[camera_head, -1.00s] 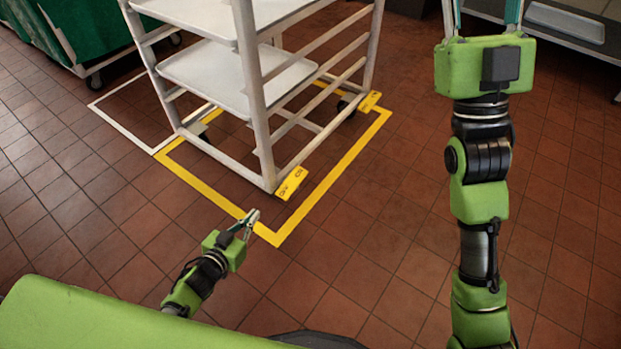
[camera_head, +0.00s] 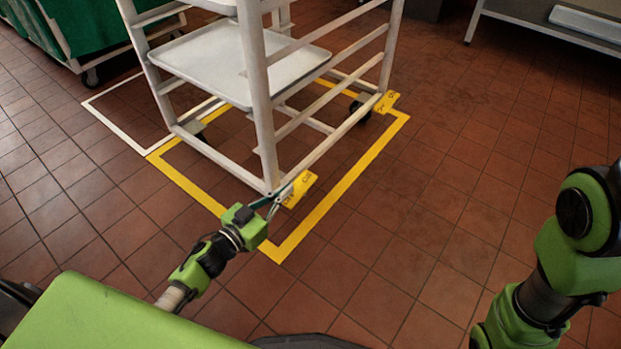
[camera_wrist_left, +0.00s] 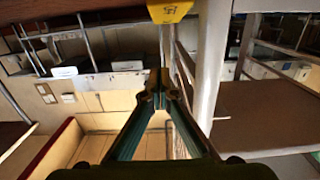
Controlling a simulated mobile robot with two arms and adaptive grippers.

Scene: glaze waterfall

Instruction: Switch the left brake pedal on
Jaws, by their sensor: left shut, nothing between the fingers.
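Two yellow brake pedals are at the foot of the white rack (camera_head: 262,110). The left pedal (camera_head: 301,189), with dark lettering, sticks out by the near corner post. The other pedal (camera_head: 387,102) is at the farther post. My left gripper (camera_head: 278,203) is shut and empty, its fingertips close beside the left pedal in the head view; I cannot tell whether they touch it. In the left wrist view, the shut fingertips (camera_wrist_left: 159,80) point ahead, and a yellow pedal (camera_wrist_left: 169,11) shows at the top edge, apart from them in the picture. My right gripper is out of view.
The rack holds trays (camera_head: 235,75) and stands inside a yellow floor outline (camera_head: 335,197). A green-covered cart (camera_head: 100,30) is at the back left, and a metal table (camera_head: 560,35) at the back right. The tiled floor right of the rack is clear.

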